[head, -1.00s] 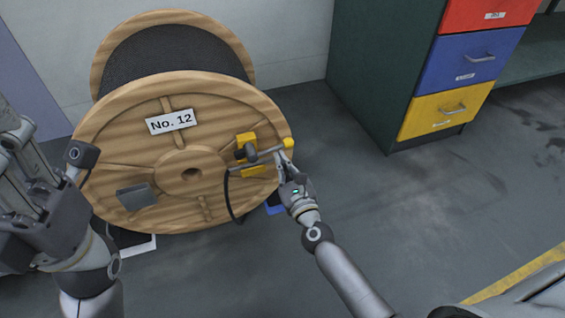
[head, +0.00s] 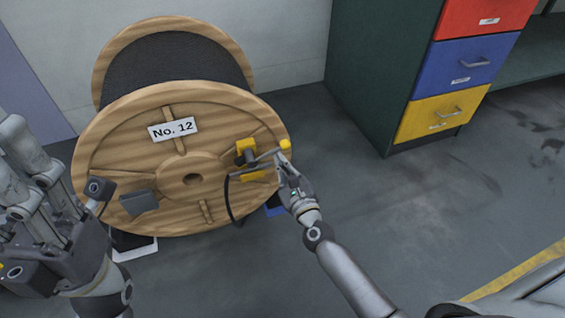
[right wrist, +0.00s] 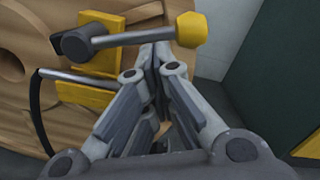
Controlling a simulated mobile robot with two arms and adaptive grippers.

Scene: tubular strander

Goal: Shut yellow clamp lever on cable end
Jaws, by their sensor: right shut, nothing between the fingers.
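A yellow clamp (head: 245,150) sits on the right side of the wooden reel's front flange. Its lever is a grey rod with a yellow knob (head: 285,145), pointing right and slightly up; the knob is large in the right wrist view (right wrist: 190,29). A lower yellow block (right wrist: 86,92) sits under the lever, with a thin grey rod (right wrist: 68,76) beside it. A black cable (head: 229,195) loops down at the clamp's left. My right gripper (head: 281,158) is shut and empty, its fingertips close below the lever near the knob; contact is unclear. My left gripper (head: 45,185) is at far left, its fingertips unclear.
The wooden reel (head: 150,195) carries a "No. 12" label (head: 173,129) and a grey block (head: 138,202). A green cabinet with red, blue and yellow drawers (head: 442,114) stands at the right. The floor between reel and cabinet is clear.

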